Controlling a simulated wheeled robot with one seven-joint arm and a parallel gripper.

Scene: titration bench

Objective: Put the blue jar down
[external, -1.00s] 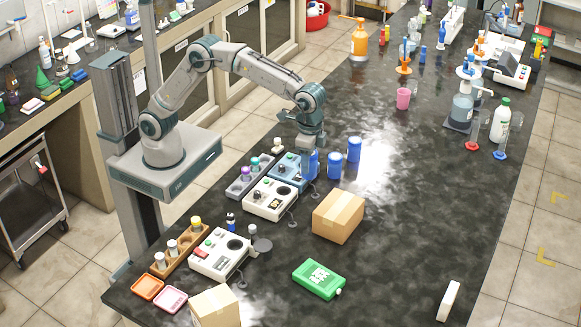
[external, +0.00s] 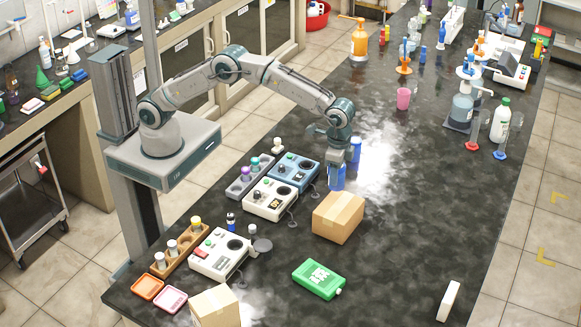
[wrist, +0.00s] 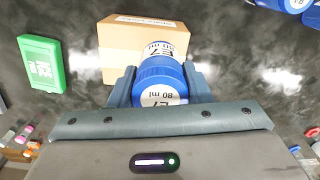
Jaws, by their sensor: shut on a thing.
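My gripper (external: 338,168) is shut on a blue jar (external: 337,180), which hangs upright below it in the external view. In the wrist view the jar's blue lid (wrist: 160,78) sits between the two fingers, and its white label reads E7 80 ml. The jar is over the dark bench just behind a cardboard box (external: 338,217), to the right of the blue device (external: 293,171). I cannot tell whether its base touches the bench. Another blue jar (external: 356,152) stands behind the gripper, partly hidden by the arm.
The cardboard box (wrist: 143,45) is close beyond the held jar in the wrist view. A green box (external: 318,279) lies nearer the front. A white device (external: 270,199) stands to the left. The bench right of the box is clear. More blue jars (wrist: 290,4) show at the wrist view's top right.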

